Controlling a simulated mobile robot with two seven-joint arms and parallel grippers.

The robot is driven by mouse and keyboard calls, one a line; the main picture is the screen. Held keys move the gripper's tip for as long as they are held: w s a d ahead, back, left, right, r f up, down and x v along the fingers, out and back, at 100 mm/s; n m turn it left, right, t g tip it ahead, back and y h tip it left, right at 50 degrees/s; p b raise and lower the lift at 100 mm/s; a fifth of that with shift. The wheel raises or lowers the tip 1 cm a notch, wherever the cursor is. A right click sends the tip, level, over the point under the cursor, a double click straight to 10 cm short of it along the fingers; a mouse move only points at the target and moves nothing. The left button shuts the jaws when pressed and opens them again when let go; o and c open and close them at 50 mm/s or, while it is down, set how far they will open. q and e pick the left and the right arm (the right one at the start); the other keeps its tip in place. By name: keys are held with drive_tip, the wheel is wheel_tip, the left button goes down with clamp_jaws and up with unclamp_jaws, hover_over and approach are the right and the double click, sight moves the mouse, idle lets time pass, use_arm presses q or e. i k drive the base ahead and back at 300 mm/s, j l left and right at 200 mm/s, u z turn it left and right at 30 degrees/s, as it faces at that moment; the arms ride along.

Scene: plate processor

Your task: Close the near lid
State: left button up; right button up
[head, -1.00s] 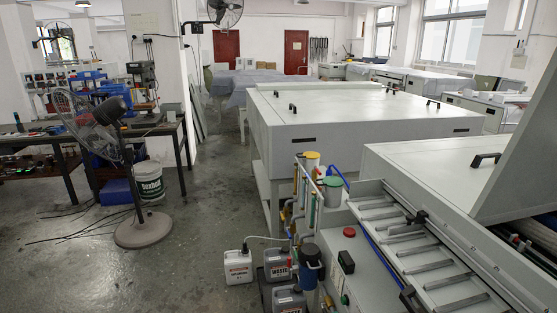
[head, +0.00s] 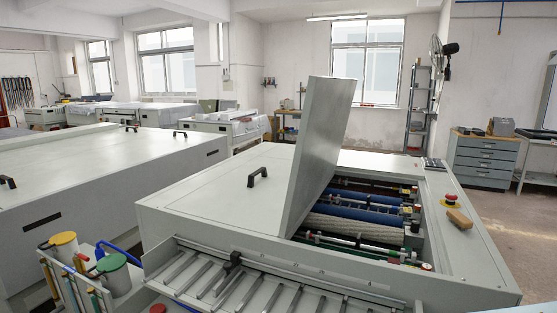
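The plate processor (head: 190,205) stands in front of me in the head view. One lid (head: 322,135) stands raised, upright and leaning slightly to the right. To its right the open bay shows blue rollers (head: 362,212), a pale roller (head: 350,226) and green-and-metal bars. To its left a flat, shut panel carries a black handle (head: 258,177). Any handle on the raised lid is hidden from here. Neither of my grippers is in view.
A slatted feed tray (head: 250,290) with a black clamp (head: 233,263) runs along the near side. A red emergency button (head: 452,198) and a brown block (head: 459,218) sit on the right edge. Hoses and capped cylinders (head: 118,276) stand at lower left. Another large machine (head: 80,190) is at left.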

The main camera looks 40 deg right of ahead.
sight(326, 107)
drive_tip(key=i+j+z, duration=0.2)
drive_tip(key=z, duration=0.3)
drive_tip(key=i+j+z, duration=0.25)
drive_tip(key=z, duration=0.25)
drive_tip(key=i+j+z, duration=0.1)
drive_tip(key=j+z, duration=0.4)
drive_tip(key=i+j+z, duration=0.1)
drive_tip(key=j+z, duration=0.2)
drive_tip(key=z, duration=0.15)
drive_tip(key=j+z, duration=0.35)
drive_tip(key=j, duration=0.15)
drive_tip(key=j+z, duration=0.35)
drive_tip(key=j, duration=0.15)
drive_tip(key=i, duration=0.05)
